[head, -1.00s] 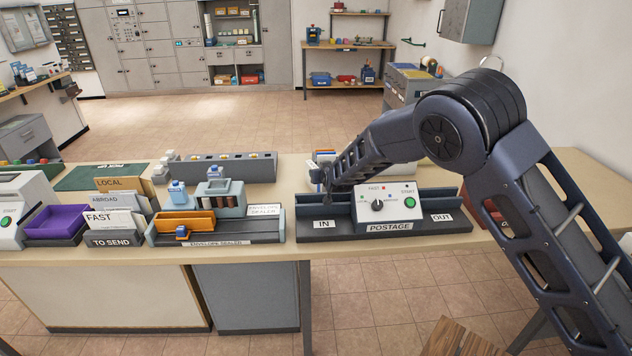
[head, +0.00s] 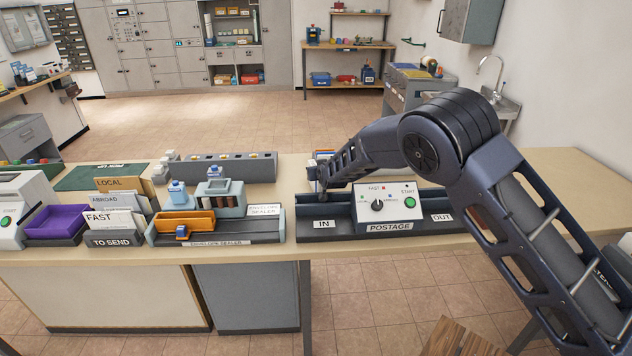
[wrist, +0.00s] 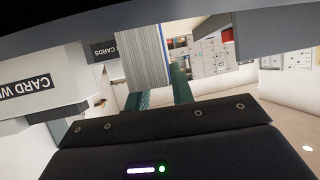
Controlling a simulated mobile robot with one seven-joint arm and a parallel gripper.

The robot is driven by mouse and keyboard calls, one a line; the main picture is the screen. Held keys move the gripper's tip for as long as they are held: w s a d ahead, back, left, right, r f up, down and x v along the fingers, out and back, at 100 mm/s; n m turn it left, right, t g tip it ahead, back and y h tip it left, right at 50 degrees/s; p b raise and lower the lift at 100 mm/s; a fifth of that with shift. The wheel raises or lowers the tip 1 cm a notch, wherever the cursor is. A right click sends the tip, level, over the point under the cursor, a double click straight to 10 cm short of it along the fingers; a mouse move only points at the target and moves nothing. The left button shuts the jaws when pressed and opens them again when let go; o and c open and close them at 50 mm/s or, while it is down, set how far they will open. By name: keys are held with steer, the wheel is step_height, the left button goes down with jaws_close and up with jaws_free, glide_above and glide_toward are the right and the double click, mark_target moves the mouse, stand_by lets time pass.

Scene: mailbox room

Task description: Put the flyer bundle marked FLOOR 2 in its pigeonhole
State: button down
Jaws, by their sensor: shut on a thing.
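In the wrist view my gripper (wrist: 161,84) has its two green fingers on either side of a grey, finely striped stack of sheets (wrist: 145,54), and it is shut on this stack. It looks like a flyer bundle; no FLOOR 2 mark is readable on the side that shows. In the head view my gripper (head: 321,174) is small and partly hidden at the end of my arm, behind the left end of the postage machine. I cannot make out the bundle clearly there. No pigeonhole is clearly identifiable.
The postage machine (head: 390,205) stands at the counter's front, with the envelope sealer (head: 215,230) to its left. A box lettered CARD (wrist: 40,85) is close at left in the wrist view. The counter's right part (head: 575,175) is bare.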

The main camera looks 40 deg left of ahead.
steer(key=shift+w, duration=0.15)
step_height(320, 180, up, 20)
stand_by(0.6)
steer(key=shift+d, duration=0.1)
